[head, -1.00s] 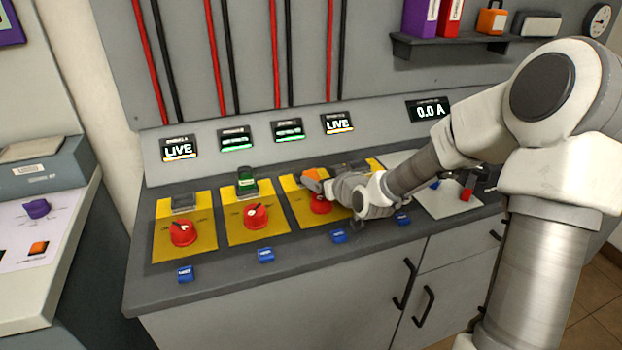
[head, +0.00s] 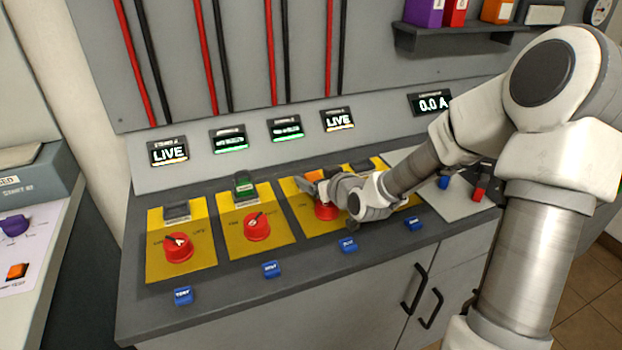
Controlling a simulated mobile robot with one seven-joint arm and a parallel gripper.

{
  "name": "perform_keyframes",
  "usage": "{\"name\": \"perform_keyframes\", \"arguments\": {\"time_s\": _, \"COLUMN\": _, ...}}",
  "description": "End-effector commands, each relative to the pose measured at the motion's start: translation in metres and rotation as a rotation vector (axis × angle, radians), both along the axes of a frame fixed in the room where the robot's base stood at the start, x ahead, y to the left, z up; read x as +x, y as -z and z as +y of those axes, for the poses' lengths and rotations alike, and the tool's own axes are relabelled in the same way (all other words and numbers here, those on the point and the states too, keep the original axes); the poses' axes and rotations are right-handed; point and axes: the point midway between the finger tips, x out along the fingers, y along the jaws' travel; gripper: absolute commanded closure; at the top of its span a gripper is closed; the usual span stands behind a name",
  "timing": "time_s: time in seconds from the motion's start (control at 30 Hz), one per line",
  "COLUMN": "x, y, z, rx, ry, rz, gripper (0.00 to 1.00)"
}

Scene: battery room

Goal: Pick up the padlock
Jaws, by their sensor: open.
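No padlock can be made out for certain in the head view. A small orange piece (head: 314,175) shows right at the tip of my gripper (head: 320,188), over the third yellow panel (head: 302,208). It is too small and too covered to name or to tell whether it touches the fingers. My gripper is open, low over that panel's red rotary knob (head: 326,211). The wrist hides the right part of this panel and most of the fourth one.
The first yellow panel (head: 155,255) has a red knob (head: 178,247). Several blue labelled tags (head: 270,269) line the front of the grey counter (head: 225,290). Displays (head: 284,128) stand behind. A shelf (head: 425,42) with binders and an orange item (head: 496,11) is at upper right.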

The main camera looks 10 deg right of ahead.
Motion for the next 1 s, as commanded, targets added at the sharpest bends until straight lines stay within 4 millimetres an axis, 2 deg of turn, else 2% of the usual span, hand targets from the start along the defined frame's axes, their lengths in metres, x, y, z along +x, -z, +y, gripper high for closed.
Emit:
{"name": "perform_keyframes", "arguments": {"time_s": 0.27, "x": -0.0008, "y": 0.0006, "z": -0.0001, "rx": 0.000, "ry": 0.000, "rz": 0.000, "gripper": 0.15}}
{"name": "perform_keyframes", "arguments": {"time_s": 0.73, "x": -0.0006, "y": 0.0005, "z": -0.0001, "rx": 0.000, "ry": 0.000, "rz": 0.000, "gripper": 0.98}}
{"name": "perform_keyframes", "arguments": {"time_s": 1.0, "x": -0.0005, "y": 0.0000, "z": -0.0001, "rx": 0.000, "ry": 0.000, "rz": -0.001, "gripper": 1.00}}
